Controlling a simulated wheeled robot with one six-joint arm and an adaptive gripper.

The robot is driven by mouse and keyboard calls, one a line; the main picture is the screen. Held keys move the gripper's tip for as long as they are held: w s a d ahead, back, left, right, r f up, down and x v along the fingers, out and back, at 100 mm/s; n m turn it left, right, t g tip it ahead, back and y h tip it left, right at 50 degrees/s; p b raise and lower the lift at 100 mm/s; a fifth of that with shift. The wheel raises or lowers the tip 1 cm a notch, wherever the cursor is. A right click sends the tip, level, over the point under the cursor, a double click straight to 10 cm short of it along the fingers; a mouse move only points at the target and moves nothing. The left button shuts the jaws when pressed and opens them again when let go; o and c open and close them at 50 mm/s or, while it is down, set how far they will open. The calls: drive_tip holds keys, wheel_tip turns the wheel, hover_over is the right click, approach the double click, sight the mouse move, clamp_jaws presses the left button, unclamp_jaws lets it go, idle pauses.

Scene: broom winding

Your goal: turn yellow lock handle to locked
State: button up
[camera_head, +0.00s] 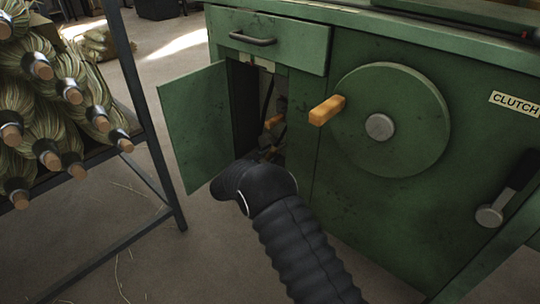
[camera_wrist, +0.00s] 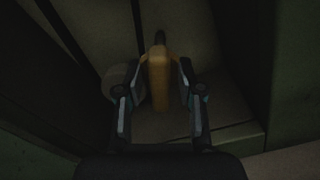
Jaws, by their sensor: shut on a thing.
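The yellow lock handle (camera_wrist: 160,82) stands between the fingers of my gripper (camera_wrist: 160,92) in the wrist view, inside the dark cabinet compartment. My gripper is shut on it, with a finger on each side. In the head view my black arm reaches into the open compartment (camera_head: 246,100) of the green cabinet, and the gripper is mostly hidden by the arm and the shadow. A small yellowish part (camera_head: 273,121) shows dimly inside; I cannot tell whether it is the handle. The lock's state cannot be read.
The green door (camera_head: 208,125) stands open on the compartment's left, close to my arm. A green wheel (camera_head: 415,115) with an orange knob (camera_head: 326,110) sticks out on the right. A rack (camera_head: 150,125) with broom bundles stands at the left. Open floor lies between.

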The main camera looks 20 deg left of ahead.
drive_tip(key=shift+n, duration=1.6)
drive_tip(key=o, duration=0.8)
drive_tip(key=shift+s, duration=0.1)
drive_tip(key=v, duration=1.2)
drive_tip(key=shift+f, duration=0.1)
